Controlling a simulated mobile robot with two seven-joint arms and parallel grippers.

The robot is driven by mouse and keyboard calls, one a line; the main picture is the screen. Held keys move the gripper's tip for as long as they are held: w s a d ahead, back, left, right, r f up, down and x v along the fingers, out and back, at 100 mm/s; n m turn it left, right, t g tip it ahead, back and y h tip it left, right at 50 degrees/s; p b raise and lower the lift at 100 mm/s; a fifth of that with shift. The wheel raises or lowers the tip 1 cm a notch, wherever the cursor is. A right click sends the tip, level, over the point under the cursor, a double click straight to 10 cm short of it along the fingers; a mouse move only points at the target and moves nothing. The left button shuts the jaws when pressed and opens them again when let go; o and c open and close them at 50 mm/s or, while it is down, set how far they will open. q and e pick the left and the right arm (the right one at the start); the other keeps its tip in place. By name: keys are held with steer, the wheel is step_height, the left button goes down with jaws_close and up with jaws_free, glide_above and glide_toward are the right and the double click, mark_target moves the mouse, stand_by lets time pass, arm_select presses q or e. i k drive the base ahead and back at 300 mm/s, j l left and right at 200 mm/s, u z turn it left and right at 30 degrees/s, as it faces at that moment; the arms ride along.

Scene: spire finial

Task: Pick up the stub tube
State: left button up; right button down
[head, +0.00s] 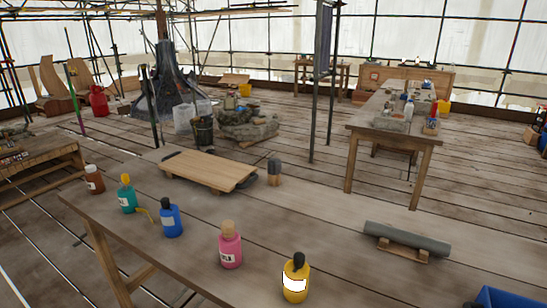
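A grey-green tube (408,239), the only tube I can make out on the near table, lies on its side across a small wooden cradle (402,253). It is at the right of the near table (330,220) in the head view. Nothing touches the tube apart from the cradle. Neither of my grippers shows in the head view.
Several bottles stand along the near edge, including a yellow one (295,283) and a pink one (230,250). A wooden board (208,169) and a dark-topped brush-like object (274,171) are farther back. A blue bin (506,299) is at lower right. The tabletop around the tube is clear.

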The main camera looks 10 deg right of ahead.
mark_target(433, 245)
steer(key=k+z, duration=0.15)
steer(key=z, duration=1)
